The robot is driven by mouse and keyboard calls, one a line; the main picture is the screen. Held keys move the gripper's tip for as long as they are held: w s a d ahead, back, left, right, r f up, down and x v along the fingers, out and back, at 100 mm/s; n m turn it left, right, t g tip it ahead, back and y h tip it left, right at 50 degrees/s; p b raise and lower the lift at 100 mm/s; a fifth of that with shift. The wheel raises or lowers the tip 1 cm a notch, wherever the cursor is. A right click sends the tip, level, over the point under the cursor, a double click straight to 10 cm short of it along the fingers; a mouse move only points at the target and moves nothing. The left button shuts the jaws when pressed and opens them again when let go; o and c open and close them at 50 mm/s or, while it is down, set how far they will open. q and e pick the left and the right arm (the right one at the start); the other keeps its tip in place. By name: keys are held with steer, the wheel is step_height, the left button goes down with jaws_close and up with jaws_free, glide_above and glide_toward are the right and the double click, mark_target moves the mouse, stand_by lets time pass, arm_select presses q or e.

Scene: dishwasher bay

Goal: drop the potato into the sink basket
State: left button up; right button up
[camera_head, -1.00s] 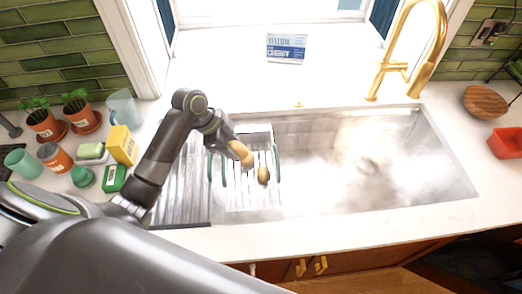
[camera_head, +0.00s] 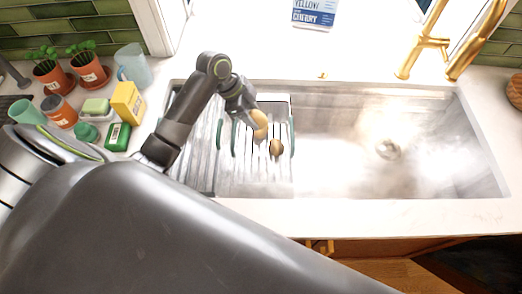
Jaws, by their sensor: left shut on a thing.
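A yellow-brown potato (camera_head: 260,122) is in my left gripper (camera_head: 257,117), which is shut on it above the sink basket. The sink basket (camera_head: 255,183) is a pale slatted rack with dark green handles, set in the left part of the sink. A second, smaller-looking brown potato-like thing (camera_head: 276,147) appears in or over the basket, just right of and below the held potato. The fingertips are small and partly covered by the potato. My right gripper is not in view.
The steel sink basin (camera_head: 345,165) is empty to the right of the basket. A gold faucet (camera_head: 428,45) stands behind it. Potted plants (camera_head: 90,72), a yellow box (camera_head: 128,103), a clear jug (camera_head: 132,65) and sponges crowd the left counter. A blue-and-white carton (camera_head: 315,13) stands at the back.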

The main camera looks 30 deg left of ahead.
arm_select(q)
steer(key=shift+f, duration=0.15)
steer(key=o, duration=1.1)
steer(key=shift+s+a+r, duration=0.1)
steer(key=shift+a+r, duration=0.1)
steer(key=shift+r, duration=0.1)
steer(key=shift+b+v, duration=1.1)
steer(key=shift+v, duration=7.25)
steer(key=shift+d, duration=0.15)
